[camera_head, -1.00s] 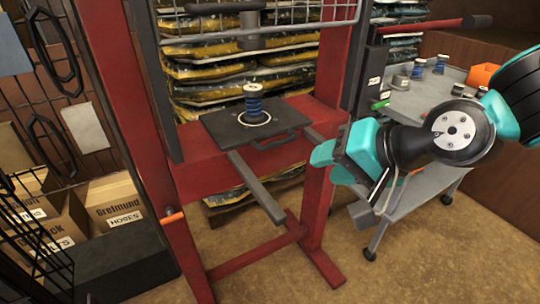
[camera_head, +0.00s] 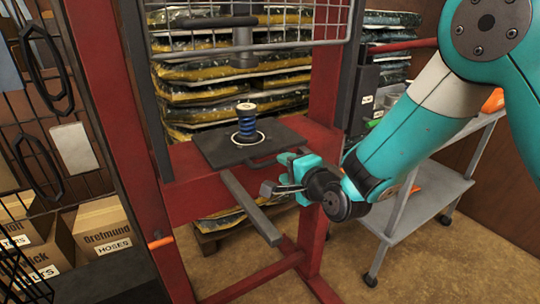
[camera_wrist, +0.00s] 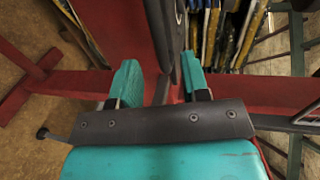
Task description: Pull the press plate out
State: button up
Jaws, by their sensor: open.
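The press plate (camera_head: 212,146) is a dark flat square on the red press frame. A blue spring (camera_head: 246,124) with a pale top stands upright on it. A dark bar handle (camera_head: 264,163) runs along the plate's front right edge. My gripper (camera_head: 291,178) is open, just in front of and below the handle's right end; I cannot tell whether it touches. In the wrist view the teal fingers of my gripper (camera_wrist: 160,78) stand apart. A dark bar (camera_wrist: 176,45) shows just beyond and between them; I cannot tell if it is the handle.
A dark rail (camera_head: 249,205) juts forward below the plate, left of my gripper. The red press posts (camera_head: 323,85) flank the plate, with a wire guard (camera_head: 285,28) above. A grey cart (camera_head: 440,188) stands at right. Boxes (camera_head: 105,232) sit at left. Open floor lies in front.

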aim_at(276, 162)
jog(key=x, duration=0.8)
jog(key=shift+c, duration=0.3)
jog(key=shift+f, duration=0.1)
grip_shut()
